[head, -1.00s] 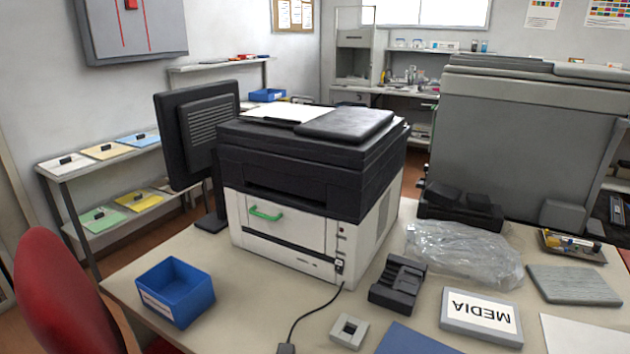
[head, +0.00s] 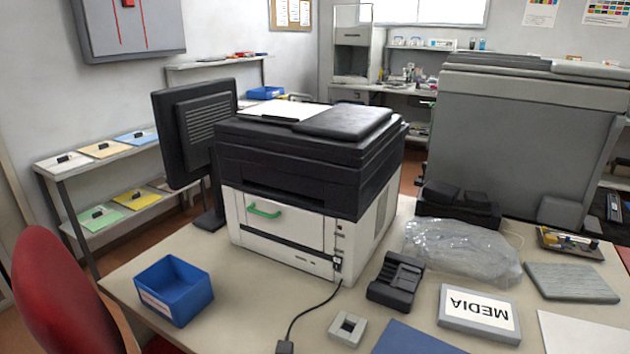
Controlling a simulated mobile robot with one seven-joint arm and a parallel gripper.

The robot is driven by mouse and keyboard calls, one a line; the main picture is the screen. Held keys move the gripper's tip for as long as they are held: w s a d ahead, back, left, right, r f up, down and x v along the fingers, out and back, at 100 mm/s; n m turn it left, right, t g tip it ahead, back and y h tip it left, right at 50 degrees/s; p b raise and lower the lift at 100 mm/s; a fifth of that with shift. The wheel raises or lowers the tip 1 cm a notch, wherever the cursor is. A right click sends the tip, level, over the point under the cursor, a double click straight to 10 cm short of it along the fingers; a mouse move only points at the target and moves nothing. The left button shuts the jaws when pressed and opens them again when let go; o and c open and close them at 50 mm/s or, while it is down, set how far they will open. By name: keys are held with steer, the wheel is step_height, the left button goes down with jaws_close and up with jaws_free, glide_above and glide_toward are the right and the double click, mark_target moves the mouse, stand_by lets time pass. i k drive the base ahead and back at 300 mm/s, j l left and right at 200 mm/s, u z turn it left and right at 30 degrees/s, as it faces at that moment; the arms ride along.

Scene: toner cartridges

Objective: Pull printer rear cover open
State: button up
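The printer (head: 300,185) stands on the table, with a black upper body and a white lower body. A white cover panel (head: 285,228) with a green handle (head: 264,210) is on the side facing me, and it looks closed. A black cable (head: 312,308) is plugged into the lower right of that side and runs toward the table's front edge. My gripper is not in the head view, so its place relative to the handle cannot be seen.
A blue bin (head: 174,290) stands left of the printer, and a red chair (head: 62,285) is at the far left. A black cradle (head: 396,282), a MEDIA box (head: 479,313) and a clear plastic bag (head: 462,252) lie to the right. A monitor (head: 196,135) stands behind left.

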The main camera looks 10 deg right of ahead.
mark_target(305, 227)
steer(key=j+u, duration=0.2)
steer(key=u, duration=0.85)
steer(key=i+l, duration=0.4)
steer(key=i, duration=0.1)
